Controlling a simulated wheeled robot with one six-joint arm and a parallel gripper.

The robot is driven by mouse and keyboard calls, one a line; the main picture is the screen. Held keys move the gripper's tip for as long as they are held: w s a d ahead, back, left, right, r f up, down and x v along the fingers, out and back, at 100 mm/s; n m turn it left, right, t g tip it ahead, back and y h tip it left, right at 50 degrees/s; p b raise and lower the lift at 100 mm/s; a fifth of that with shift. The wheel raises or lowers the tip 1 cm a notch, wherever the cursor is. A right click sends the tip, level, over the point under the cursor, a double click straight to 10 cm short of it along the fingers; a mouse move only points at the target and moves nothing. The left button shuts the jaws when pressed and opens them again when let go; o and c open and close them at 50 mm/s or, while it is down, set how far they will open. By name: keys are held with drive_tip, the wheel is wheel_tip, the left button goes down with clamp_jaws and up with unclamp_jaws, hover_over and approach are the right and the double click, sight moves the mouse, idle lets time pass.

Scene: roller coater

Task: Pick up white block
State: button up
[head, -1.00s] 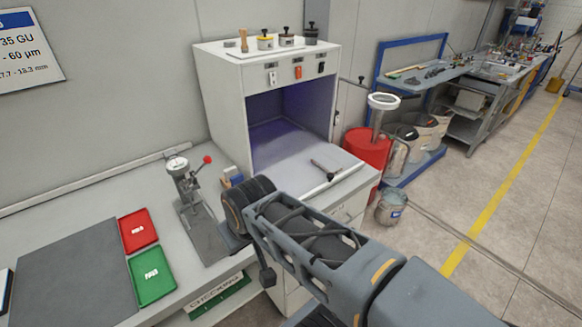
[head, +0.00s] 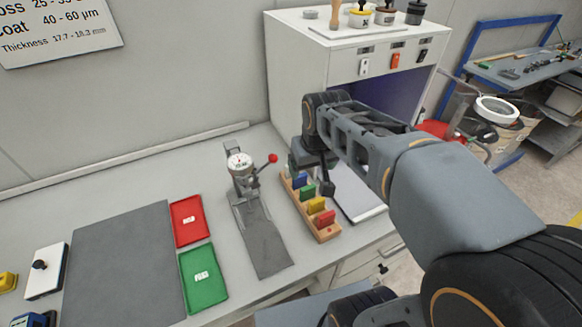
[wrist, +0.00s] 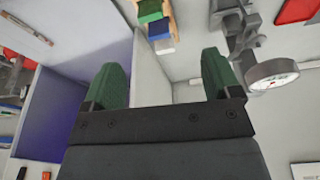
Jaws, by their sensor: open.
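In the wrist view, a small white block (wrist: 163,46) sits at one end of the wooden rack, beside a blue block (wrist: 158,29) and a green block (wrist: 149,8). It lies beyond the gap between my green fingertips. My gripper (wrist: 161,72) is open and empty. In the head view, my gripper (head: 318,168) hangs over the far end of the wooden rack (head: 324,235). The white block is hidden there behind my gripper and arm.
The rack also holds a yellow block (head: 315,204) and a red block (head: 325,218). A dial gauge stand (head: 241,165) stands left of the rack. Red (head: 188,222) and green (head: 203,276) trays lie farther left. A white cabinet (head: 300,75) stands behind my arm.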

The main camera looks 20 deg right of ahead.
drive_tip(key=w+f+n+g+p, duration=0.1)
drive_tip(key=w+f+g+p, duration=0.15)
drive_tip(key=w, duration=1.35)
drive_tip(key=shift+g, duration=0.25)
drive_tip(key=f, duration=0.6)
drive_tip(key=w+f+p, duration=0.1)
drive_tip(key=f, duration=0.1)
drive_tip(key=shift+w+a+f, duration=0.1)
drive_tip(key=shift+a+f, duration=0.05)
drive_tip(key=shift+f, duration=0.25)
drive_tip(key=shift+w+f+p, duration=0.1)
drive_tip(key=shift+f+p, duration=1)
drive_tip(key=shift+f, duration=2.05)
drive_tip(key=shift+c, duration=0.5)
drive_tip(key=c, duration=1.1)
